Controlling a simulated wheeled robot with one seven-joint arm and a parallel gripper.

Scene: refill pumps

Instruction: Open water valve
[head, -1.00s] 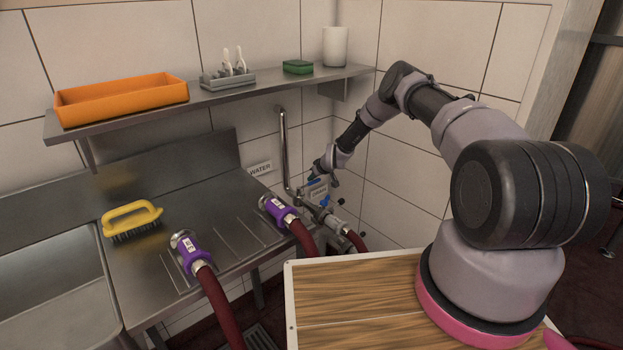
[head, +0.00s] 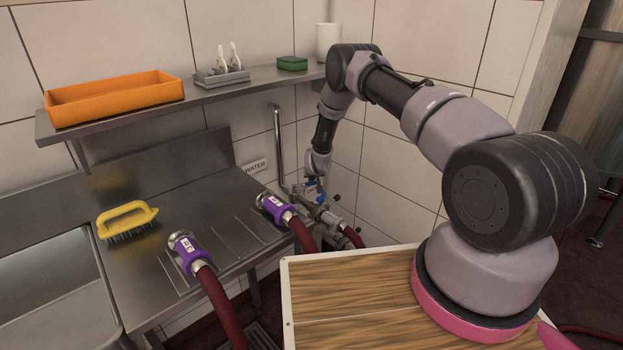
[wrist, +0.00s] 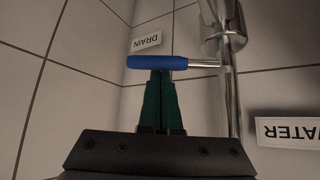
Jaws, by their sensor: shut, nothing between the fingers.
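A blue lever handle (wrist: 172,62) on a metal stem lies level across the wrist view, joined to a vertical chrome pipe (wrist: 234,95) at the right. My gripper (wrist: 162,76) has its dark green fingers together, with the tips right at the blue handle. I cannot tell whether they touch it. The WATER label (wrist: 290,132) appears upside down beside the pipe. In the head view, my gripper (head: 312,194) is small and partly hidden among the valve fittings (head: 322,214), close to blue parts. The WATER label (head: 256,166) is on the wall left of the pipe (head: 279,150).
A DRAIN label (wrist: 146,42) is on the wall in the wrist view. Purple-collared hoses (head: 272,208) lie on the steel drainboard, near a yellow brush (head: 127,221). A shelf (head: 215,90) above holds an orange tray (head: 115,99), a green sponge (head: 292,63) and a white cup (head: 328,43).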

